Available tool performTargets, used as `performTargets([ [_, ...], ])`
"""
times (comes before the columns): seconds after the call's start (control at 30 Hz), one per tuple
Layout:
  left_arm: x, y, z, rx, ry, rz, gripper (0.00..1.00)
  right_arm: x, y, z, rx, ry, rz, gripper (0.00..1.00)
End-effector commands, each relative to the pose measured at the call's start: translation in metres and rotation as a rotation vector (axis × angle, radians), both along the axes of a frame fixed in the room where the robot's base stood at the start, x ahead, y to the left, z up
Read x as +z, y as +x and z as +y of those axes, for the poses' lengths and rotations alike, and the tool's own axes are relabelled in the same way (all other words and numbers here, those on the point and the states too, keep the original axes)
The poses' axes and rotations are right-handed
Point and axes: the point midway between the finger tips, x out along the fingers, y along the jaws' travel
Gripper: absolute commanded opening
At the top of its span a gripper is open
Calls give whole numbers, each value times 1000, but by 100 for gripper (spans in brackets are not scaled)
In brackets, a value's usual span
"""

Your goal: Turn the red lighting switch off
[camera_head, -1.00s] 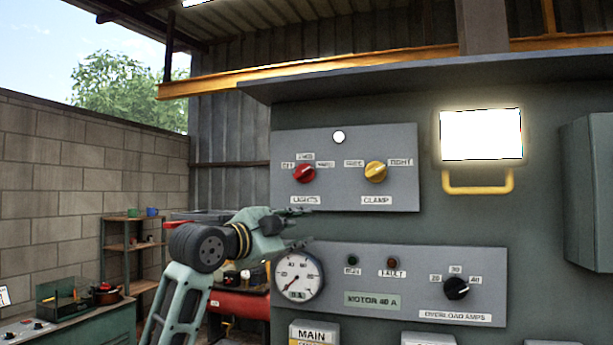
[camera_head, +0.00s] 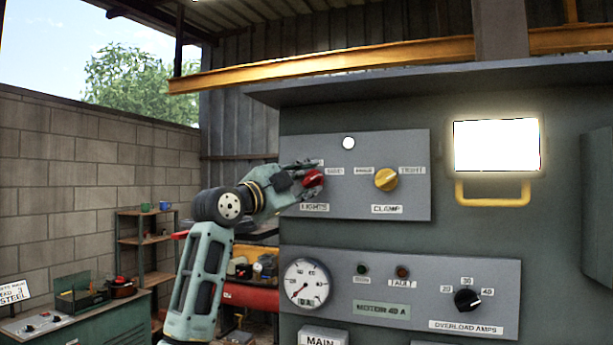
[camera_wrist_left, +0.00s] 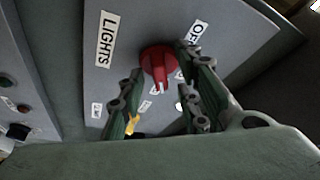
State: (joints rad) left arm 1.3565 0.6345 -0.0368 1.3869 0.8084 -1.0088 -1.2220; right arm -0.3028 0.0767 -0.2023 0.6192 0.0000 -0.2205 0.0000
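The red lighting switch (camera_head: 314,178) is a round knob above the LIGHTS label on the upper grey panel (camera_head: 405,205). In the left wrist view the red knob (camera_wrist_left: 158,62) has a white pointer mark facing the bottom of that picture, away from the OFF label (camera_wrist_left: 197,35). My left gripper (camera_head: 307,177) is at the knob, and its fingers partly hide the labels there. In the wrist view the open fingers (camera_wrist_left: 157,74) stand on either side of the knob; I cannot tell whether they touch it. My right gripper is not in view.
A yellow CLAMP knob (camera_head: 386,179) is just right of the red one. A lower panel holds a gauge (camera_head: 306,283) and a black overload knob (camera_head: 467,300). A yellow handle (camera_head: 493,200) sits under a bright lamp (camera_head: 497,145). A metal ledge (camera_head: 420,85) juts out above.

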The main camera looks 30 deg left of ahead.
Motion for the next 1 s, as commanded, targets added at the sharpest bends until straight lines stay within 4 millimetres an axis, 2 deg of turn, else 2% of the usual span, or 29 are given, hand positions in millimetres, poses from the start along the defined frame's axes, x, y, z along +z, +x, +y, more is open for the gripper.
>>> performTargets([
  [0.23, -1, 1, 0, 0, 1, 0, 30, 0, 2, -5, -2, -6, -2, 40],
  [0.6, -1, 1, 0, 0, 0, 0, 0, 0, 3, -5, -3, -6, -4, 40],
  [1.0, -2, 1, -1, 0, -25, -5, 0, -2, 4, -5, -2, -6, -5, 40],
])
